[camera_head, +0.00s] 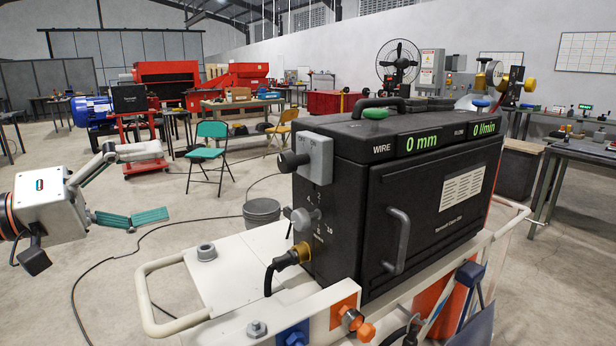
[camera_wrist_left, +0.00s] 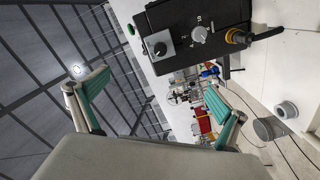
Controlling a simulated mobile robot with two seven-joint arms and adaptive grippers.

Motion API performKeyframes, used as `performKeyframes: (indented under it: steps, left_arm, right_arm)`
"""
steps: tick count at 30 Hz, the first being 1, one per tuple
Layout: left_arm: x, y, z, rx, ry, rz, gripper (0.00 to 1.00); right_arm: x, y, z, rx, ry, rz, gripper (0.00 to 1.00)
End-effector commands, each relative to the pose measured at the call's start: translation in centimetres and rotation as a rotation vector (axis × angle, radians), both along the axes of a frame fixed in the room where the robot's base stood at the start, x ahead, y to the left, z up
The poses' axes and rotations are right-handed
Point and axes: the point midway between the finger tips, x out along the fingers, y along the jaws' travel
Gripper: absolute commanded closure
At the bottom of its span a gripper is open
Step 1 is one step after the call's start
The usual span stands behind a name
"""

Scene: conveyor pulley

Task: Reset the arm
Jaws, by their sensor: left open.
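My left gripper (camera_head: 152,184) is at the left edge of the head view, its two green-padded fingers spread wide with nothing between them. In the left wrist view the fingers (camera_wrist_left: 155,95) also stand apart and empty. The gripper is in free air to the left of the black wire-feeder machine (camera_head: 385,195), clear of it. The machine's displays read "0 mm" and "0 l/min". Its knobs and brass connector also show in the left wrist view (camera_wrist_left: 195,30), tilted. My right gripper is not in view.
The machine stands on a pale cart with a tubular rail (camera_head: 150,300). A grey bucket (camera_head: 262,212) is on the floor behind, near a black cable. A green chair (camera_head: 208,150) and a yellow chair (camera_head: 283,130) stand farther back. A workbench (camera_head: 590,150) is at right.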

Motion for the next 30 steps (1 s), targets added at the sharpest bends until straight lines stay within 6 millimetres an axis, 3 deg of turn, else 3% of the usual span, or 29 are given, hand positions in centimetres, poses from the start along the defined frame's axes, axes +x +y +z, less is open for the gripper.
performKeyframes:
  steps: [1,8,13,18,25,26,30]
  left_arm:
    - [2.2,1.7,-0.7,-0.042,0.031,0.038,0.0]
    - [9.4,9.6,-4.8,-0.198,0.143,0.204,0.0]
    - [13.7,17.3,-11.1,-0.325,0.257,0.359,0.0]
    - [15.4,24.1,-17.8,-0.422,0.356,0.496,0.0]
    - [15.2,30.6,-25.8,-0.511,0.46,0.636,0.0]
    - [15.1,31.3,-26.8,-0.521,0.473,0.652,0.0]
    - [15.4,32.1,-27.6,-0.298,0.365,0.707,0.0]
  right_arm:
    - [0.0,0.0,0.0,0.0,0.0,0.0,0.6]
    - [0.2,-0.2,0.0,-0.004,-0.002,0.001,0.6]
    - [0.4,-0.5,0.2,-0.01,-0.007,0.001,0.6]
    - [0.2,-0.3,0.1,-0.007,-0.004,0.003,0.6]
    - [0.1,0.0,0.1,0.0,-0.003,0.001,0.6]
    - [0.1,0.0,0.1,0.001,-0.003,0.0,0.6]
    - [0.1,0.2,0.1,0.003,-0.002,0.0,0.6]
